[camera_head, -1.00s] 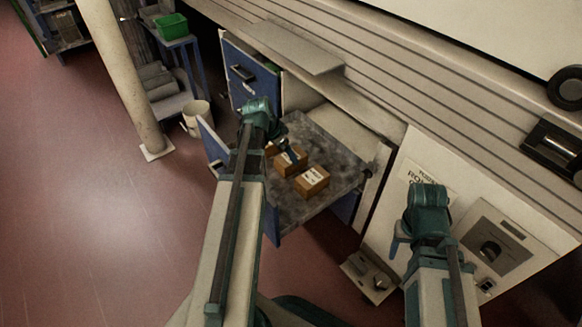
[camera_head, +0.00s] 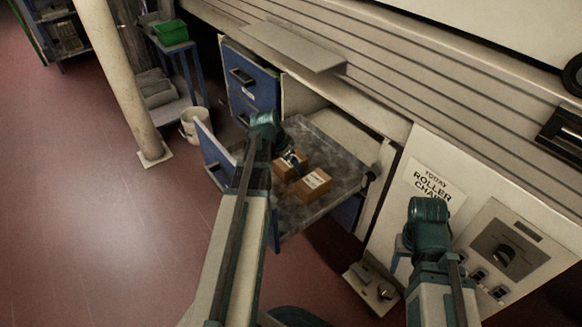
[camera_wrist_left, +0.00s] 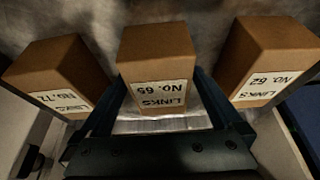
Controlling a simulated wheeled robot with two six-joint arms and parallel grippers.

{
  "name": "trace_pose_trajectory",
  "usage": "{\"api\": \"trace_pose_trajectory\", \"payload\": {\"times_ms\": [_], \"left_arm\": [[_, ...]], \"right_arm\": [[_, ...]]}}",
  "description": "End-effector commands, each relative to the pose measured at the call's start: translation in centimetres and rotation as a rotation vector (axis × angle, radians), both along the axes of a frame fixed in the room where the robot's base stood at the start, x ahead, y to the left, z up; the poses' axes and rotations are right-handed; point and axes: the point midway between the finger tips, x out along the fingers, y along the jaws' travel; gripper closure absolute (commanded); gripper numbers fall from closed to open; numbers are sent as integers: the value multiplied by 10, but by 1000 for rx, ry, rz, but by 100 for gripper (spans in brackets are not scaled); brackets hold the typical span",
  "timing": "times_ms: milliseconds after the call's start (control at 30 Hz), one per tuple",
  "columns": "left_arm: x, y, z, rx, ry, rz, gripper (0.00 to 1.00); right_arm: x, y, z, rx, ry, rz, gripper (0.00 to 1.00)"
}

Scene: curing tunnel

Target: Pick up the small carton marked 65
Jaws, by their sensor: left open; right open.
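The small carton marked No. 65 (camera_wrist_left: 155,55) is brown with a white label. It is the middle one of three in the left wrist view, its label upside down. In the head view it shows partly (camera_head: 285,171) in the drawer, behind my left gripper (camera_head: 293,159). My left gripper is open, its two fingers (camera_wrist_left: 164,104) reaching toward the carton, one on either side of its near end. Whether they touch it I cannot tell. My right gripper (camera_head: 401,246) is open and empty in front of the white panel, mostly hidden by its own wrist.
A carton marked No. 62 (camera_wrist_left: 265,60) stands to the right and one marked 72 (camera_wrist_left: 47,70) to the left, both close to the fingers. The pulled-out drawer (camera_head: 335,164) has bare floor around them. A white bucket (camera_head: 193,125) stands farther left.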

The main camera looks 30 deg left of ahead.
Motion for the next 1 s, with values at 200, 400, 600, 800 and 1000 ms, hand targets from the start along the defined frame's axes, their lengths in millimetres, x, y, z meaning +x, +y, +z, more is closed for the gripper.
{"api": "trace_pose_trajectory", "payload": {"times_ms": [200, 400, 600, 800, 1000], "left_arm": [[0, 0, -2, 0, 0, 0, 0], [0, 0, -5, 0, 0, 0, 0], [0, 0, -5, 0, 0, 0, 0], [0, 0, -5, 0, 0, 0, 20], [0, 0, -5, 0, 0, 0, 56]], "right_arm": [[0, 0, -2, 0, 0, 0, 43], [0, 0, -5, 0, 0, 0, 43], [0, 0, -5, 0, 0, 0, 43], [0, 0, -5, 0, 0, 0, 43], [0, 0, -5, 0, 0, 0, 43]]}}
